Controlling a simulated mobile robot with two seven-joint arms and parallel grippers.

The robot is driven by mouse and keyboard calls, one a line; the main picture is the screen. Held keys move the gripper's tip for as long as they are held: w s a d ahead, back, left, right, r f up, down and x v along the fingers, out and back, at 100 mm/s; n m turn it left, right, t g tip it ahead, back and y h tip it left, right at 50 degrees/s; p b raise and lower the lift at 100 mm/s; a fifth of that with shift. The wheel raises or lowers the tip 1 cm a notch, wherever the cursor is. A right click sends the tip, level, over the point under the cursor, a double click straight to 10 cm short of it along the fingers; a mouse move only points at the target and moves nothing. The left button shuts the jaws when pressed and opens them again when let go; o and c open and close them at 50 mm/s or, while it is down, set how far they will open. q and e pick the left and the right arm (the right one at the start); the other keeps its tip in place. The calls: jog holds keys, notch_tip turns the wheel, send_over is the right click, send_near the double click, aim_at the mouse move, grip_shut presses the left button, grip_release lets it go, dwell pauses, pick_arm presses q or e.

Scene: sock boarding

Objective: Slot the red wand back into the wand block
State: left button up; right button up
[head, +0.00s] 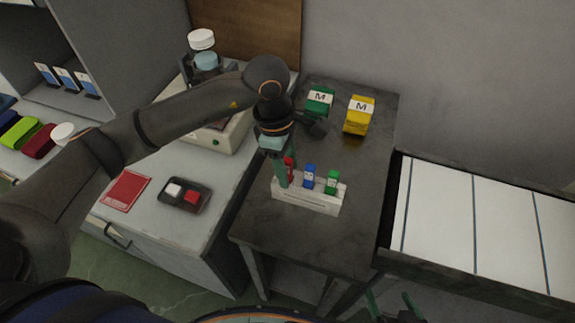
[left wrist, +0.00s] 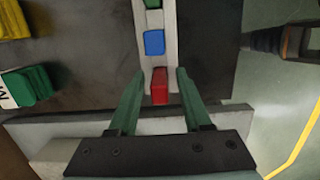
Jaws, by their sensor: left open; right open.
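The white wand block (head: 308,201) stands on the dark table. The red wand (head: 290,165) is at the left end of the block, in line with the blue wand (head: 309,176) and the green wand (head: 331,182), and seems to stand in its slot. My left gripper (head: 284,178) is open at the red wand and partly hides it. In the left wrist view the red wand (left wrist: 159,86) shows between the open fingers of the left gripper (left wrist: 159,74), with gaps on both sides. My right gripper (head: 392,300) is open and empty at the bottom edge, away from the block.
A green pack (head: 319,101) and a yellow pack (head: 358,114) stand at the back of the dark table. A dark tray (head: 183,196) with a white and a red piece lies on the grey counter at left. A white-panelled bin (head: 450,215) is at right.

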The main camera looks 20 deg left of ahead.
pick_arm(q)
jog(key=shift+r, duration=0.3)
notch_tip(320, 180, up, 12)
jog(key=a, duration=0.1)
jog(key=shift+a+f, duration=0.2)
jog(key=shift+a, duration=0.2)
